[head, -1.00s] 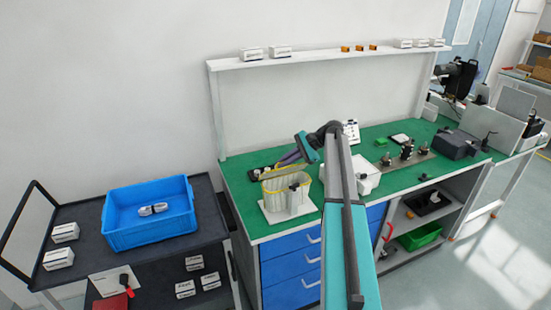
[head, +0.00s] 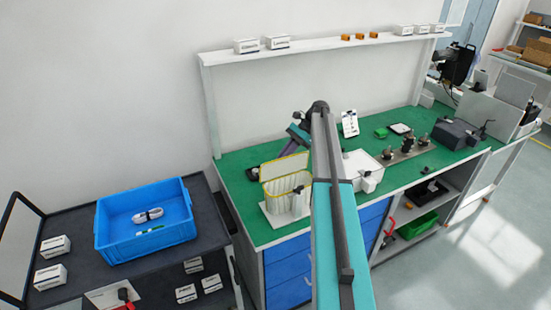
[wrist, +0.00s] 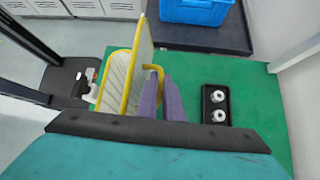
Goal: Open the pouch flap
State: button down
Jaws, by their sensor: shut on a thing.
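The pouch (head: 288,198) is pale and ribbed with yellow edging, standing on a white base at the left end of the green bench. Its flap (head: 284,167) is up behind the mouth, which shows open. In the wrist view the pouch (wrist: 116,80) stands left of my fingers and the flap (wrist: 143,42) rises beyond. My gripper (head: 293,146) is at the flap's upper right part in the head view. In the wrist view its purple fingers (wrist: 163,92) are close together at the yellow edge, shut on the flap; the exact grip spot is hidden.
A black tray with two silver parts (wrist: 215,103) lies right of my fingers in the wrist view. A white box (head: 362,166) stands right of the pouch. A blue bin (head: 145,245) sits on the dark cart at left. A shelf (head: 320,47) runs above the bench.

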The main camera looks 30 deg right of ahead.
jog(key=shift+d, duration=0.25)
jog(key=c, duration=2.2)
grip_release()
jog(key=shift+a, duration=0.1)
